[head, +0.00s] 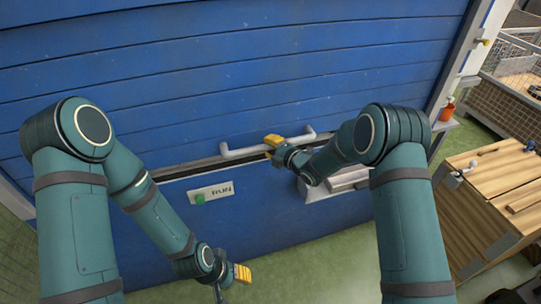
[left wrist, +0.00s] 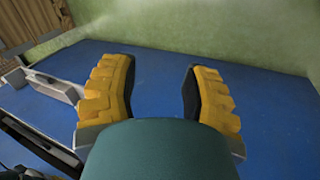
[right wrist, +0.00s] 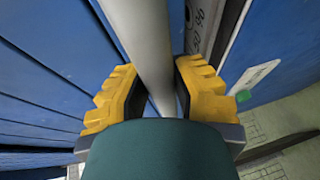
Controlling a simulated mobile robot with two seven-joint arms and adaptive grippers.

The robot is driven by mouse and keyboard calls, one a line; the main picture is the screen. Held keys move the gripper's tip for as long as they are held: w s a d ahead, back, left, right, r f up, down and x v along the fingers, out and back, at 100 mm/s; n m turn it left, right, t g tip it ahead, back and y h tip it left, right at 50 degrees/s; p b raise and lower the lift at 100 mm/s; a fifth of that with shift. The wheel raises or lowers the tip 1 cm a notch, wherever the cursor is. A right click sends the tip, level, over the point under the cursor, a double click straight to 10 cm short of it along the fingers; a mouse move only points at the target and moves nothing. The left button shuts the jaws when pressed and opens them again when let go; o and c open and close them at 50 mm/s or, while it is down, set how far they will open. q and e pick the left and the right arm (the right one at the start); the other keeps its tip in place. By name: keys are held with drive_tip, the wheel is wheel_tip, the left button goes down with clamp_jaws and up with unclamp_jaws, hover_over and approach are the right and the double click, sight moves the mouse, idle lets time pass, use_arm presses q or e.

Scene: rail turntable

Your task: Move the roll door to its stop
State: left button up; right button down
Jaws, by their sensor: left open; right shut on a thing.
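The blue slatted roll door (head: 230,70) fills the upper part of the head view. A white bar handle (head: 245,150) runs along its lower edge. My right gripper (head: 274,144) is shut on this handle near its middle. In the right wrist view the bar (right wrist: 145,40) passes between the yellow fingers (right wrist: 157,100). My left gripper (head: 240,274) is open and empty, low in front of the blue panel below the door. Its spread fingers (left wrist: 160,95) show in the left wrist view with nothing between them.
A blue lower panel (head: 260,205) carries a RUN plate (head: 222,190) with a green button (head: 199,199). A grey ledge (head: 340,186) sticks out right of it. A wooden crate (head: 490,190) stands at right, near an orange bottle (head: 447,112). Green floor (head: 320,265) is clear in front.

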wheel_tip(320, 180, up, 23)
drive_tip(key=p, duration=0.4)
drive_tip(key=shift+w, duration=0.1)
drive_tip(key=p, duration=0.4)
approach(256, 50)
drive_tip(key=x, duration=0.4)
drive_tip(key=shift+w, duration=0.1)
use_arm(q)
wheel_tip(256, 50, up, 13)
drive_tip(key=w+p, duration=0.2)
drive_tip(key=p, duration=0.2)
drive_tip(key=shift+a+r+t, duration=0.15)
drive_tip(key=shift+a+t, duration=0.2)
drive_tip(key=shift+t, duration=0.05)
use_arm(e)
wheel_tip(256, 50, up, 8)
drive_tip(key=shift+f, duration=0.2)
drive_tip(key=c, duration=0.7)
unclamp_jaws()
drive_tip(key=shift+a+f, duration=0.1)
drive_tip(key=shift+f, duration=0.05)
drive_tip(key=shift+c, duration=0.2)
drive_tip(key=v, duration=1.2)
